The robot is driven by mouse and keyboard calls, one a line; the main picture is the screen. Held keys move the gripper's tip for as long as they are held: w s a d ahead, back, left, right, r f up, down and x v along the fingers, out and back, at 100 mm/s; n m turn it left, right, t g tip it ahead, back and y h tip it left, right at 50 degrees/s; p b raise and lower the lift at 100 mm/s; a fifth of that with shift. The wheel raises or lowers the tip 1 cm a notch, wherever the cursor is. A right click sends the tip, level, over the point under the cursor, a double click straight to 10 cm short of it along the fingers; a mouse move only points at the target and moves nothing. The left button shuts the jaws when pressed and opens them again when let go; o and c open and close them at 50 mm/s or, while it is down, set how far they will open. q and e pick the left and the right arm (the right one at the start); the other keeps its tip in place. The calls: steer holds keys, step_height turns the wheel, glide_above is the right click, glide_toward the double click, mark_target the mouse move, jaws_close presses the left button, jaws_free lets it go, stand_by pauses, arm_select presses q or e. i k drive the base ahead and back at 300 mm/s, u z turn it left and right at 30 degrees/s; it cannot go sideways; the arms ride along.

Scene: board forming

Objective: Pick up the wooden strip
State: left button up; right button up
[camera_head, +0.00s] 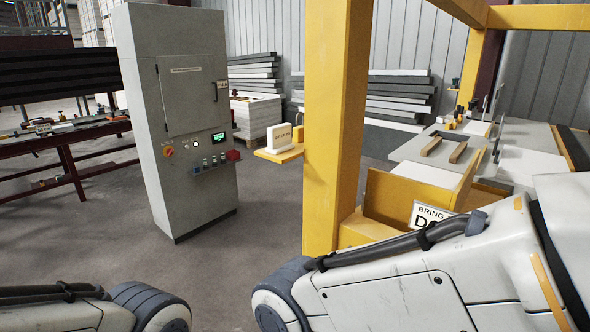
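Two short brown wooden strips lie side by side on a grey plate (474,139) at the right, beyond the yellow frame. The left wooden strip (431,146) and the right wooden strip (457,153) are a small gap apart. I cannot tell which one the task means. Large white links of my arms show along the bottom edge, at the left and at the right. Neither of my grippers is in view, and neither strip is seen touched by an arm.
A yellow post (337,110) stands in the middle, with a yellow bin (405,195) beside it and a small shelf (279,154) on its left. A grey control cabinet (190,110) stands left of it. A tool-covered workbench (75,134) is at far left. Open floor lies between cabinet and post.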

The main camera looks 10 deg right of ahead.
mark_target(425, 151)
steer(key=z, duration=0.8)
steer(key=i, duration=0.8)
steer(key=z, duration=0.55)
